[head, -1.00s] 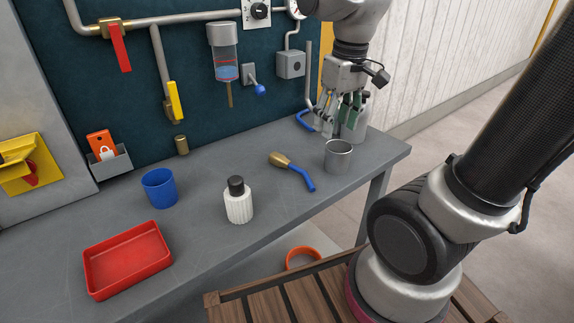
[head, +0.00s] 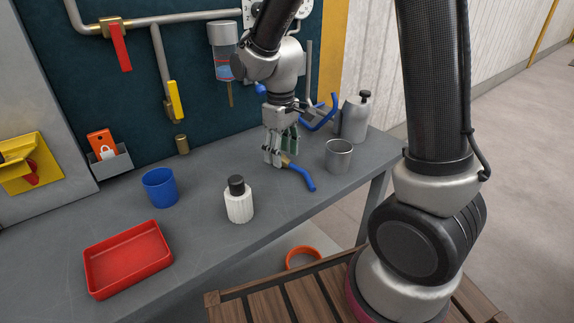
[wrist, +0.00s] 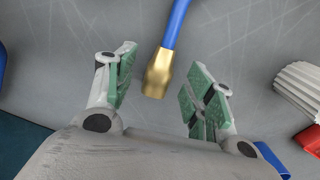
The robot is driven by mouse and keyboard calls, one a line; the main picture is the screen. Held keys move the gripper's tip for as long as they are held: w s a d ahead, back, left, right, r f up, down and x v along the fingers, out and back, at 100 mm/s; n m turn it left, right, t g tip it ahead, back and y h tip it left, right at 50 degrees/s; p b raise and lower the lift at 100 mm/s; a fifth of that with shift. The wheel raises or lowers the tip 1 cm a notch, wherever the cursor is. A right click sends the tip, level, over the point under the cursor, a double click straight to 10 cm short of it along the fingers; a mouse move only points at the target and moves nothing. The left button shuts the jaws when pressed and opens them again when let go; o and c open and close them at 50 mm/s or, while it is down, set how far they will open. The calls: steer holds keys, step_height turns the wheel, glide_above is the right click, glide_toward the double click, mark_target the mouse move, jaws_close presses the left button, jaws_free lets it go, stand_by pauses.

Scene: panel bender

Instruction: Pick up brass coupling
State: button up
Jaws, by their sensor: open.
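The brass coupling (head: 287,160) lies on the grey workbench with a bent blue hose (head: 302,177) attached to it. In the head view it is mostly hidden by my gripper's fingers. In the wrist view the brass coupling (wrist: 157,76) lies between my two green-padded fingers, with clear space on both sides, and the blue hose (wrist: 174,22) runs away to the top. My gripper (head: 279,157) is open and empty, pointing down over the coupling. It also shows open in the wrist view (wrist: 162,72). I cannot tell its exact height above the bench.
A metal cup (head: 338,157) stands to the right, and a grey bottle (head: 355,119) and blue bent handle (head: 322,120) are behind. A white ribbed bottle (head: 238,203), blue cup (head: 159,190) and red tray (head: 127,262) are left. A small brass cylinder (head: 181,145) is at the back.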

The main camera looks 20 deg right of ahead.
step_height(320, 180, down, 2)
steer(key=shift+c, duration=0.4)
steer(key=c, duration=1)
steer(key=shift+o, duration=0.2)
